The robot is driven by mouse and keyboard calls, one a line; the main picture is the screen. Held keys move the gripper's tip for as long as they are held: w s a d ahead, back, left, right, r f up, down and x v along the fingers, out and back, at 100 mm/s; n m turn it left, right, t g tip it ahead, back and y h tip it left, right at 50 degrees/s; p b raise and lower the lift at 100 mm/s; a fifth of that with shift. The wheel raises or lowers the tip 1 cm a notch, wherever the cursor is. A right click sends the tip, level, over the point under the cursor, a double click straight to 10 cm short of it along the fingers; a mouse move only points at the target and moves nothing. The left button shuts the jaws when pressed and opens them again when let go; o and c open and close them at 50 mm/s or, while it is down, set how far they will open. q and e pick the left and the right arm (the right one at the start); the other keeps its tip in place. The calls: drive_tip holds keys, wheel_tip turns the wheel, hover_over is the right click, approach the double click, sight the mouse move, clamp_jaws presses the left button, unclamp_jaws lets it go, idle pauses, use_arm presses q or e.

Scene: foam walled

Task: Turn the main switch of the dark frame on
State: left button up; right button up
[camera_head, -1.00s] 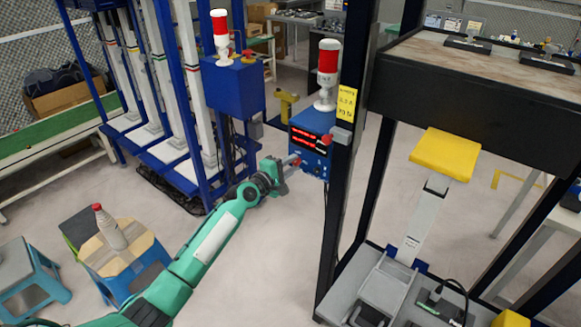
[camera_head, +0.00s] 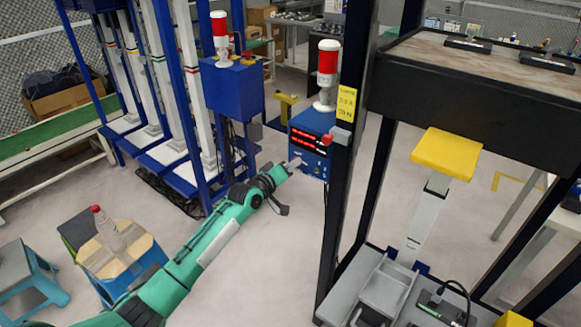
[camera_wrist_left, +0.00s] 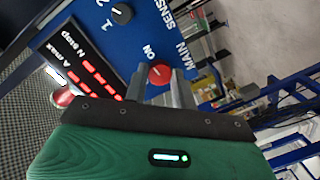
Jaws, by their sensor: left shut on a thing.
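The dark frame (camera_head: 333,235) stands right of centre in the head view, with a blue control box (camera_head: 312,125) on its left post. In the left wrist view the box's blue panel (camera_wrist_left: 130,45) shows a red round main switch (camera_wrist_left: 160,73), with "MAIN" and "ON" lettered beside it. My left gripper (camera_head: 295,163) is at the lower front of the box. In the wrist view its grey fingers (camera_wrist_left: 162,92) are closed about the red switch, one on each side. The knob's exact angle is hard to read. My right gripper is not in view.
A black selector knob (camera_wrist_left: 121,13) and red lit displays (camera_wrist_left: 90,75) share the panel. A red-and-white lamp (camera_head: 327,75) tops the box. A blue frame (camera_head: 235,90) stands left. A stool with a bottle (camera_head: 104,225) is at lower left; floor between is clear.

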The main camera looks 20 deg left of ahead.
use_arm(q)
drive_tip(key=shift+f+m, duration=0.15)
drive_tip(key=shift+m, duration=0.35)
drive_tip(key=o, duration=1)
drive_tip(key=shift+s, duration=0.1)
drive_tip(key=shift+b+v, duration=1)
drive_tip(key=shift+v, duration=5.85)
